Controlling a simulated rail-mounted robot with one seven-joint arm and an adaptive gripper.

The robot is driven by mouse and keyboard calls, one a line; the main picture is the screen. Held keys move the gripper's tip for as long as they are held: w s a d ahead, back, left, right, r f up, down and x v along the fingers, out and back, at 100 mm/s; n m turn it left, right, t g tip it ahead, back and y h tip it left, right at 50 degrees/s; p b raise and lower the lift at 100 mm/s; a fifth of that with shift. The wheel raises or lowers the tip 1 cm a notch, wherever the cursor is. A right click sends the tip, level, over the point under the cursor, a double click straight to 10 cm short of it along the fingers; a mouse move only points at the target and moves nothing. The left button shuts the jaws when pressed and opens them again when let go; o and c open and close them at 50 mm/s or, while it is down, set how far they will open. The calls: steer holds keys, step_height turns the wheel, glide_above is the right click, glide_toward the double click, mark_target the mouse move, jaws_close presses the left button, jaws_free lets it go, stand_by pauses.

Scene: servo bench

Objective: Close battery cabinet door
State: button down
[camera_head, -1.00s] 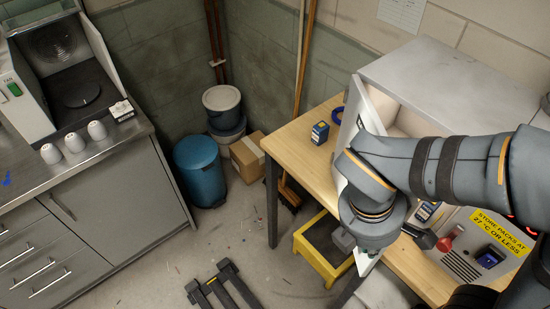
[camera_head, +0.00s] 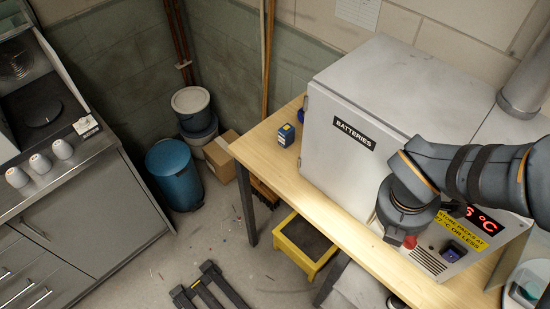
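The battery cabinet (camera_head: 400,82) is a grey-white box on the wooden bench. Its white door (camera_head: 335,165) carries a black "BATTERIES" label and lies across the cabinet front. It looks shut or very nearly so; no interior shows. My wrist hangs in front of the door's right part and hides its lower right area and any handle there. My gripper (camera_head: 392,238) is just below the wrist, close to the door's lower right. Its fingers are mostly hidden, so I cannot tell their opening or whether they touch the door.
A control panel (camera_head: 427,258) with a red knob (camera_head: 409,242) and a yellow sticker sits right of the door, close to my gripper. A small blue box (camera_head: 286,135) stands on the wooden bench (camera_head: 263,147) left of the cabinet. A yellow step stool (camera_head: 297,262) is below.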

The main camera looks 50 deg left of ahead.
steer(key=shift+s, duration=0.15)
stand_by(0.3)
steer(key=s+r+p, duration=0.1)
steer(key=s+r, duration=0.5)
steer(key=r, duration=0.3)
steer(key=shift+d+r, duration=0.35)
steer(key=shift+s, duration=0.1)
steer(key=w+f+b, duration=0.1)
steer(key=w+f, duration=0.5)
steer(key=f, duration=0.3)
steer(key=shift+w+a+f, duration=0.15)
steer(key=shift+a+f, duration=0.2)
